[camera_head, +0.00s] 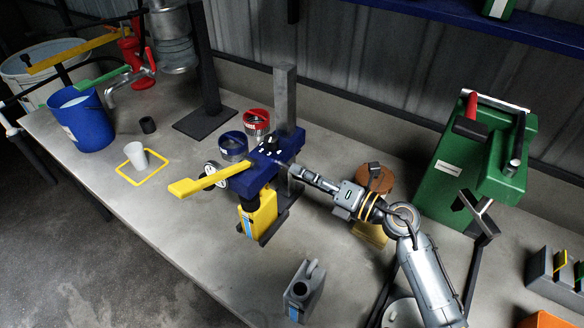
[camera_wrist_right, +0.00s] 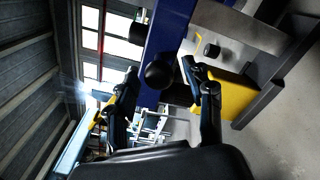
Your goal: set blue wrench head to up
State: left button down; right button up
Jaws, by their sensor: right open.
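The blue head (camera_head: 265,168) sits on a grey upright column in the middle of the bench, with a long yellow lever (camera_head: 205,182) reaching out to the left and a small dark knob on top. In the right wrist view the blue body (camera_wrist_right: 170,30) runs down the middle, and a black ball knob (camera_wrist_right: 158,75) shows in front of it. My right gripper (camera_head: 294,171) is at the right side of the blue head. In its wrist view the gripper (camera_wrist_right: 160,76) is open, with the ball knob between its spread fingers; I cannot tell whether they touch it.
A yellow canister (camera_head: 258,215) stands under the blue head. Blue and red tins (camera_head: 256,122) stand behind it. A grey canister (camera_head: 304,290) is in front, a green machine (camera_head: 460,165) at right.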

aim_at(280, 167)
jog(key=shift+x, duration=1.8)
grip_shut()
